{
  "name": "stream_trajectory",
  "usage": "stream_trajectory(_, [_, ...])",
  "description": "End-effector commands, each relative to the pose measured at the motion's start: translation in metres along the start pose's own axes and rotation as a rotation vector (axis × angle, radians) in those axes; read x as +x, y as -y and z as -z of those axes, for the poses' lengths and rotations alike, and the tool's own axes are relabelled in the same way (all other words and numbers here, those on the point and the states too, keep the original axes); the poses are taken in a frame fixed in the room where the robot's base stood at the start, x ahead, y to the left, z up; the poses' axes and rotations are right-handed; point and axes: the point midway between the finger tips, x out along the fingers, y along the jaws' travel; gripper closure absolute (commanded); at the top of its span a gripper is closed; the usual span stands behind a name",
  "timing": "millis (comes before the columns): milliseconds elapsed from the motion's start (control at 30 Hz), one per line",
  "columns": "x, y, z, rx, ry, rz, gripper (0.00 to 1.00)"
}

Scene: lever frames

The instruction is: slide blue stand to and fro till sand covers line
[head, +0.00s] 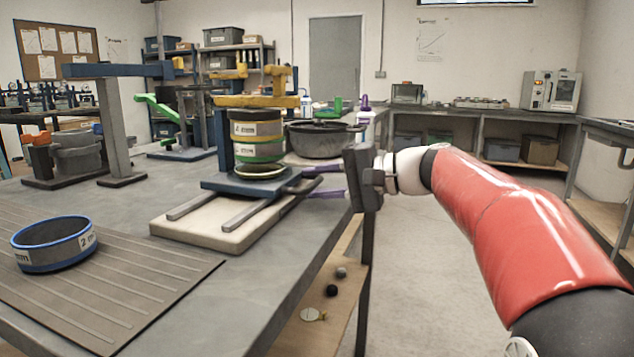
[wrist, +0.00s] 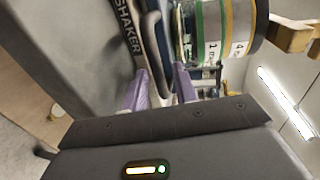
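The blue stand (head: 250,186) sits on two grey rails over a pale slab (head: 200,228) on the workbench. It carries a stack of sieves (head: 258,135) with a cream-rimmed pan at the bottom, under a yellow clamp (head: 258,101). My gripper (head: 318,182) is at the stand's right side. Its two purple fingers (wrist: 162,88) are apart, on either side of the stand's dark handle (head: 297,187); whether they press on it is unclear. I see neither sand nor line.
A loose blue-rimmed sieve (head: 55,243) lies on the ribbed mat (head: 150,290) at the front left. A black pot (head: 320,138) and purple-capped bottle (head: 366,118) stand behind the stand. The bench's right edge is close to my gripper; open floor lies beyond it.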

Motion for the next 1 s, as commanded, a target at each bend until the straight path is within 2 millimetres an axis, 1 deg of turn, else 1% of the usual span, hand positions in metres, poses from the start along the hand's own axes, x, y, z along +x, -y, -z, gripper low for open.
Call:
stream_trajectory(100, [0.006, 0.0, 0.0, 0.0, 0.001, 0.0, 0.71])
stream_trajectory(333, [0.007, 0.0, 0.0, 0.0, 0.0, 0.0, 0.71])
stream_trajectory(367, [0.007, 0.0, 0.0, 0.0, 0.0, 0.0, 0.72])
stream_trajectory(500, [0.007, 0.0, 0.0, 0.0, 0.0, 0.0, 0.91])
stream_trajectory(567, [0.007, 0.0, 0.0, 0.0, 0.0, 0.0, 0.99])
stream_trajectory(600, [0.007, 0.0, 0.0, 0.0, 0.0, 0.0, 1.0])
stream_trajectory(867, [0.007, 0.0, -0.001, -0.001, 0.0, 0.0, 1.0])
stream_trajectory(967, [0.007, -0.002, -0.01, -0.003, 0.0, 0.0, 1.0])
stream_trajectory(1000, [0.008, -0.003, -0.018, -0.004, 0.0, 0.0, 1.0])
